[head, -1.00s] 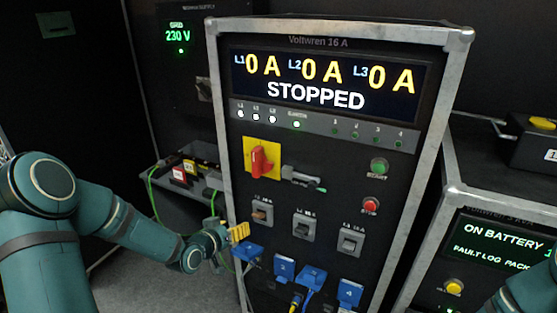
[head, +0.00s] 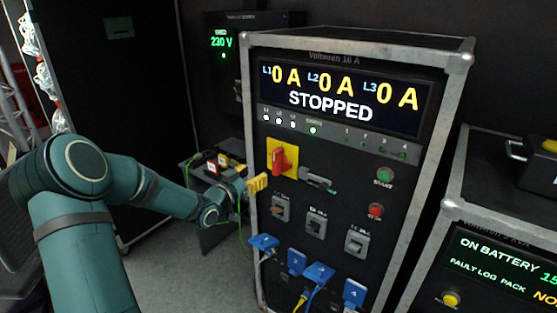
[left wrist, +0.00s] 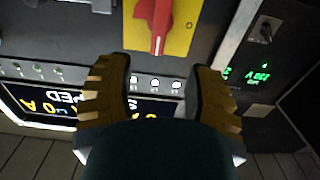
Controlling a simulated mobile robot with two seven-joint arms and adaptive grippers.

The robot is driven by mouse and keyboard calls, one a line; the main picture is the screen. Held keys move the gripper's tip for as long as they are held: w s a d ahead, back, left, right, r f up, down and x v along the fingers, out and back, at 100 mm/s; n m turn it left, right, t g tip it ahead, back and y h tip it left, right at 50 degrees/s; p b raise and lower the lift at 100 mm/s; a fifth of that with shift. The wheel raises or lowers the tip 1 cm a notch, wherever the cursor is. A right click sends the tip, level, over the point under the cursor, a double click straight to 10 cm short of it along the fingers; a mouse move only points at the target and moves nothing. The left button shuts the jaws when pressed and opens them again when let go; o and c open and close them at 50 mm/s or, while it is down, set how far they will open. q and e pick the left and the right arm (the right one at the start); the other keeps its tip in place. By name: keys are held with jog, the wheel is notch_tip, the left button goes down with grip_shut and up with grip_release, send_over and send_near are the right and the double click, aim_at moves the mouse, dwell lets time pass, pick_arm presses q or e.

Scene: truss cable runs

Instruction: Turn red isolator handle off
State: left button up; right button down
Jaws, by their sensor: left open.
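The red isolator handle (head: 281,160) sits on a yellow square plate (head: 291,146) on the front of the black Voltwren cabinet. In the left wrist view the handle (left wrist: 156,22) is at the top centre, beyond the fingertips, on its yellow plate (left wrist: 179,35). My left gripper (head: 258,183) is just left of and below the plate in the head view. Its yellow fingers (left wrist: 158,70) are apart with nothing between them, and they look clear of the handle. The display reads STOPPED and 0 A on three lines. My right gripper is out of view.
A black lever (head: 317,181) is close to the right of the handle. Below are breaker switches (head: 316,224) and blue connectors (head: 319,273) with cables. A grey bin (head: 205,172) stands behind my left forearm. A second cabinet (head: 500,195) is at the right.

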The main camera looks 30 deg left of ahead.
aim_at(274, 161)
pick_arm(q)
jog(key=w, duration=0.7)
jog(key=w+d, duration=0.1)
jog(key=w, duration=0.3)
jog(key=shift+w+p, duration=0.3)
jog(key=shift+p, duration=0.05)
grip_shut()
